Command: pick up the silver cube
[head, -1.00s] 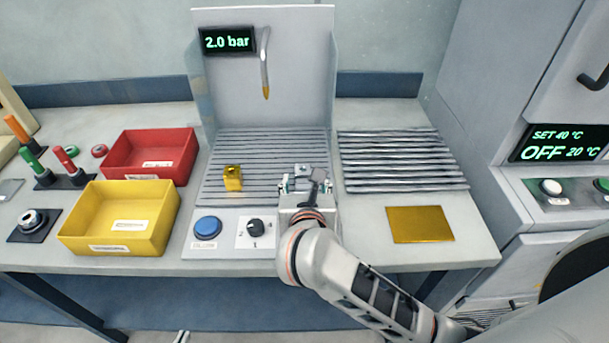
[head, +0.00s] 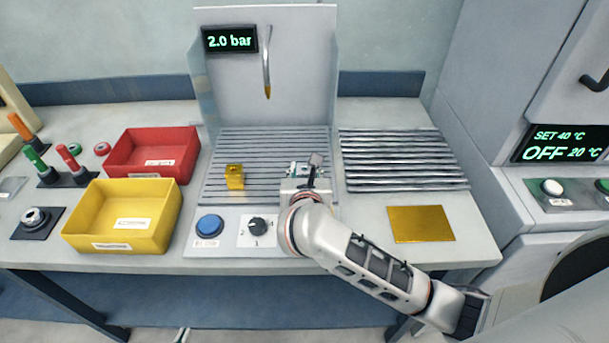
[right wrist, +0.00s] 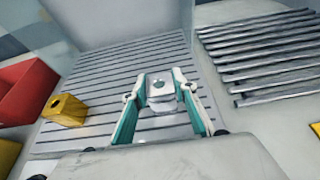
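The silver cube (right wrist: 161,90) sits on the slatted rack, with a dark round hole in its top. In the head view it is mostly hidden behind my right gripper (head: 302,172). In the right wrist view my right gripper (right wrist: 159,80) is open, with its teal-lined fingers on either side of the cube. Small gaps seem to show between the fingers and the cube; contact is not clear. A small sliver at the bottom edge of the head view may be the tip of my left gripper (head: 182,335); its state does not show.
A gold cube (head: 234,177) stands left of the silver cube on the slatted rack (head: 265,140). Red (head: 188,150) and yellow (head: 160,225) bins stand further left. A blue button (head: 210,226) and a knob (head: 257,226) are in front. A second rack (head: 400,160) and gold plate (head: 421,224) lie right.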

